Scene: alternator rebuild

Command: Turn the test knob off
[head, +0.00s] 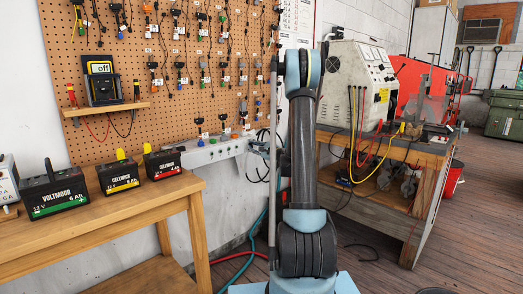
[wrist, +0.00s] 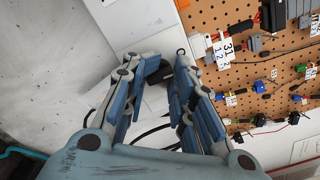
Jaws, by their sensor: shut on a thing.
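The gripper (wrist: 160,70) shows in the wrist view with its two blue-grey fingers on either side of a dark, knob-like thing (wrist: 164,74). It is shut on this thing, close to the wall. The fingers hide part of it, so its pointer or setting cannot be read. A grey-white tester (head: 350,85) with dials and coloured leads stands right of the arm on a wooden bench (head: 432,160).
A pegboard (head: 140,38) with hanging connectors covers the wall. A pale trough (head: 207,152) runs below it; dark cables hang near its right end. A meter reading "off" (head: 101,83) sits on a small shelf. Several batteries stand on the left table (head: 110,218). Hoses lie on the floor.

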